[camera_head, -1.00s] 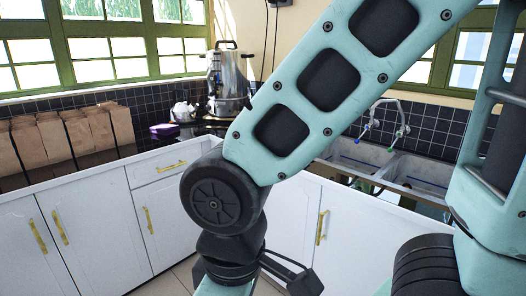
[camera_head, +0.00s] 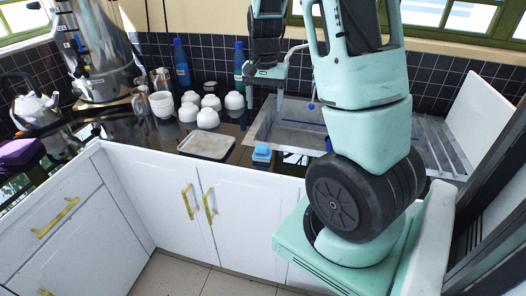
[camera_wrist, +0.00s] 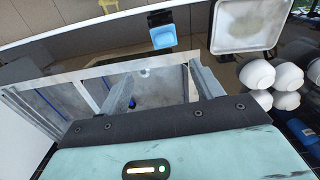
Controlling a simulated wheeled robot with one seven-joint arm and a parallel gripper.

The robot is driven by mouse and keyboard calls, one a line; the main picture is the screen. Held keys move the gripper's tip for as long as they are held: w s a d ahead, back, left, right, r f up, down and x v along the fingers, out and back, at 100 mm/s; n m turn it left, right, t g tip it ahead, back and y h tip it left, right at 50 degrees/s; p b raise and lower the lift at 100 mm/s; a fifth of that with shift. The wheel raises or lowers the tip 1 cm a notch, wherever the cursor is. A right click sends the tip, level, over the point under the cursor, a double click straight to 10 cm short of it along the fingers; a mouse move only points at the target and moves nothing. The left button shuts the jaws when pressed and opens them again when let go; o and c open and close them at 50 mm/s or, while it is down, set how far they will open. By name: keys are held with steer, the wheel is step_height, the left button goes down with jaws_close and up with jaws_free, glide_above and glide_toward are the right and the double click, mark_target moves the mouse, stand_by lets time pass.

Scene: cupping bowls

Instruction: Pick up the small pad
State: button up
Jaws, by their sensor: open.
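The small pad (camera_head: 262,152) looks like a small light-blue block on the counter edge, between a pale tray and the sink. In the wrist view the blue pad (camera_wrist: 163,37) shows near the top centre, with a dark piece against it. My gripper (camera_head: 265,104) is above the counter's back part, near the sink's left end, behind and above the pad. In the wrist view my gripper (camera_wrist: 160,80) has its two fingers spread with nothing between them; the sink lies below them. The pad is apart from the fingers.
The pale tray (camera_head: 206,145) lies left of the pad. Several white bowls (camera_head: 207,118) stand behind it. Two blue bottles (camera_head: 181,63) are by the tiled wall. The sink (camera_head: 290,125) is right of the pad. A large metal urn (camera_head: 100,50) and kettle (camera_head: 36,108) stand left.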

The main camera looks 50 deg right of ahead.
steer(key=p, duration=0.1)
glide_above(262, 145)
steer(key=f, duration=1)
steer(key=shift+s+d, duration=0.1)
steer(key=shift+d, duration=0.1)
steer(key=shift+a+f+p, duration=0.15)
steer(key=shift+f+p, duration=0.7)
steer(key=shift+f, duration=2.3)
steer(key=c, duration=1)
